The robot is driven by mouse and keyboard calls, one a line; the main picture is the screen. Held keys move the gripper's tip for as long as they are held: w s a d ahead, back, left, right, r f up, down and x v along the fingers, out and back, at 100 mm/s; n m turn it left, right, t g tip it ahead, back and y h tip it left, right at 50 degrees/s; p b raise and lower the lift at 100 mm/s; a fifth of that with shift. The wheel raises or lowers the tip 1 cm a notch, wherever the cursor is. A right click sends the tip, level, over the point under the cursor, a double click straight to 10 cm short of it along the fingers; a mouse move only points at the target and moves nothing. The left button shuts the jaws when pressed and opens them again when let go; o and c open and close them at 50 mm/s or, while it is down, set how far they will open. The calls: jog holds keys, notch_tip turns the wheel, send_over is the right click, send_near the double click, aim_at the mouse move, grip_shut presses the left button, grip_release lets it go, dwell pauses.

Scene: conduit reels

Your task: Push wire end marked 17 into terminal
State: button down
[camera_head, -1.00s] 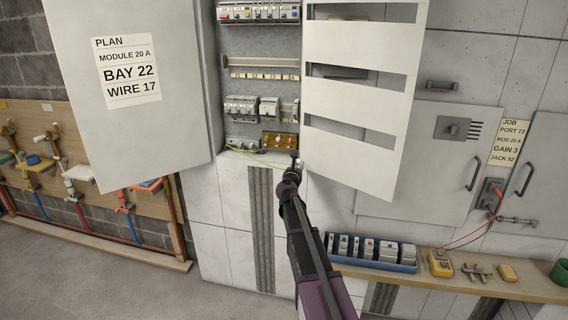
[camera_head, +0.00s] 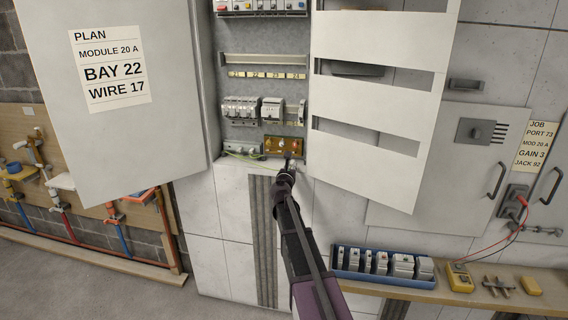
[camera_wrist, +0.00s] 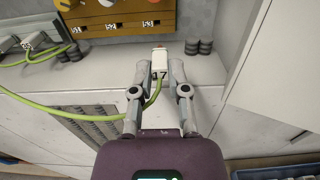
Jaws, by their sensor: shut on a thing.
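My gripper (camera_wrist: 160,72) is shut on the white wire end marked 17 (camera_wrist: 159,58) in the wrist view. Its reddish tip points away from me, and its green wire (camera_wrist: 100,117) loops down and off to the left. A brown-orange terminal block (camera_wrist: 118,22) with labels 51, 52 and 53 is just ahead, to the upper left of the held end. A gap shows between tip and block. In the head view my gripper (camera_head: 290,164) is just below the brass-coloured block (camera_head: 284,147) at the cabinet bottom; the wire end is too small to read there.
Other wire ends (camera_wrist: 38,41) on green wires lie at left on the ledge. The slotted white door (camera_head: 370,110) hangs open to the right. A blue tray of modules (camera_head: 385,275) sits on the lower shelf.

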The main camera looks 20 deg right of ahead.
jog(key=shift+w, duration=0.4)
jog(key=shift+w, duration=0.1)
jog(key=shift+x, duration=2.6)
jog(key=shift+x, duration=0.75)
dwell(1.4)
jog(key=c, duration=0.5)
grip_release()
jog(key=shift+c, duration=0.2)
jog(key=v, duration=1.2)
